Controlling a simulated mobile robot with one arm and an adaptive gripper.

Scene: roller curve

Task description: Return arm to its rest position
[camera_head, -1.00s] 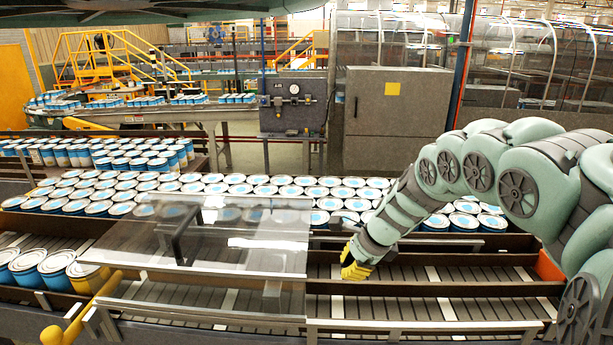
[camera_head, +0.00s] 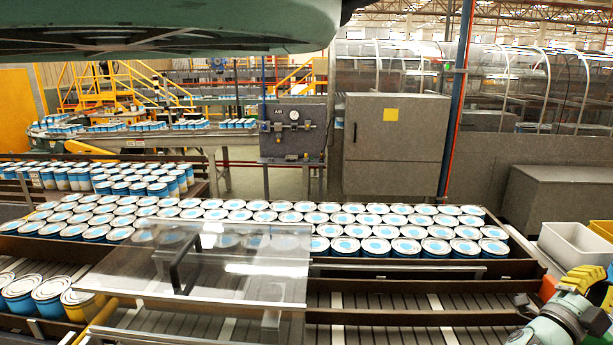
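My gripper (camera_head: 583,280) is at the lower right edge of the head view. Its yellow fingers point up and to the right, beside the front of a white bin. The fingers are small and partly cut by the view, so I cannot tell whether they are open or shut. I see nothing held in them. Part of my green arm shows below it at the bottom right corner.
Rows of blue and white cans (camera_head: 380,228) fill the conveyor behind. A clear cover with a black handle (camera_head: 215,265) spans the front lanes. The front roller lane (camera_head: 410,300) right of it is empty. A white bin (camera_head: 575,245) and a grey cabinet (camera_head: 393,135) stand beyond.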

